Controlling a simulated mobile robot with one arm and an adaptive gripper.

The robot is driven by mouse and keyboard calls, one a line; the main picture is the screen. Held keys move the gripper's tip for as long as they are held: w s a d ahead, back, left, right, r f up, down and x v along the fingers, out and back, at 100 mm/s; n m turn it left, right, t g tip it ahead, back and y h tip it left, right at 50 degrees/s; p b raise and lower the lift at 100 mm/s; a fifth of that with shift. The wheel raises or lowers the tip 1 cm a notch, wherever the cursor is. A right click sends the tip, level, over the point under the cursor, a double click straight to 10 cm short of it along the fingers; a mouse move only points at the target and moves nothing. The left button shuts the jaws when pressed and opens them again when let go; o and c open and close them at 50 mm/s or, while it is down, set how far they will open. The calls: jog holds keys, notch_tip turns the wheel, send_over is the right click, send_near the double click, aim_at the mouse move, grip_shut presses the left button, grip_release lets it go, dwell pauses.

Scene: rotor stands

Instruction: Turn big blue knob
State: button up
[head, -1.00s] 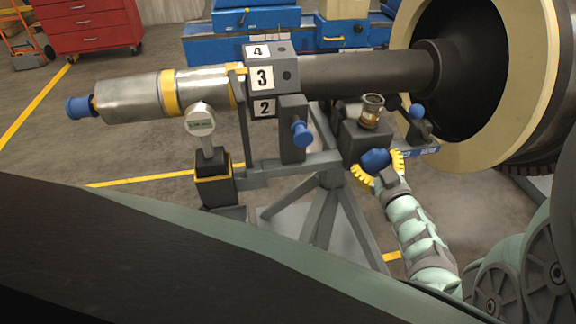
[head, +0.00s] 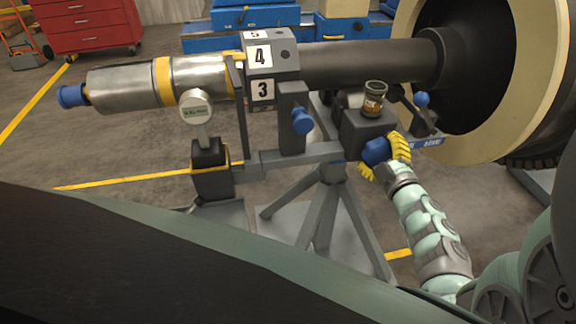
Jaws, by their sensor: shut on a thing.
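The big blue knob (head: 375,152) sits on the front of a dark grey box on the stand, right of the centre. My gripper (head: 385,155) reaches it from the lower right. Its yellow ribbed fingers are closed around the knob, one at its upper right and one below it. The fingers partly cover the knob. A numbered block (head: 272,57) on the shaft shows 4 on its front face, with 3 below it and part of 5 above.
A smaller blue knob (head: 302,121), a dial gauge (head: 196,108) and a blue-tipped lever (head: 422,101) are on the stand. An amber-glass fitting (head: 374,98) tops the box. A large cream-rimmed ring (head: 420,20) is at right.

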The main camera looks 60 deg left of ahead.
dwell(0.4)
jog(key=o, duration=1.1)
jog(key=v, duration=1.2)
